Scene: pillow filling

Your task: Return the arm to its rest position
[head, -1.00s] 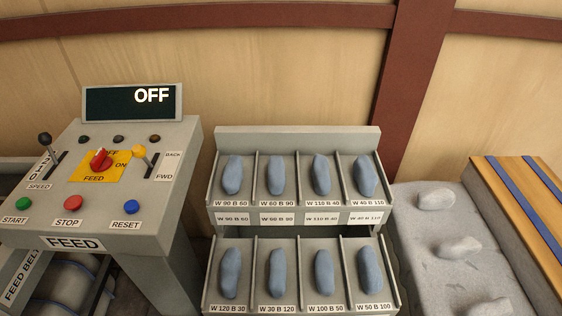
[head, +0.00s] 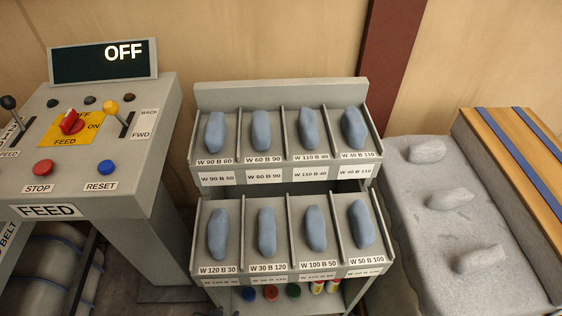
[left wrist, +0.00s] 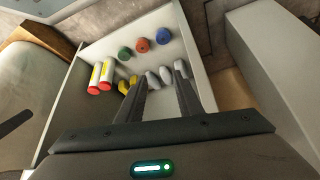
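My left gripper (left wrist: 158,78) shows in the left wrist view, with its two dark fingers spread apart and nothing visibly held between them. It is above a pale tray or shelf (left wrist: 97,50) that holds small items. No gripper or arm shows in the head view. My right gripper is in neither current view.
A rack (head: 280,92) with two tiers of blue-grey pillows stands in the middle, with coloured items on a shelf below. A feed console (head: 150,95), its display (head: 104,60) reading OFF, stands left. A grey belt (head: 420,215) with several pale lumps runs at right.

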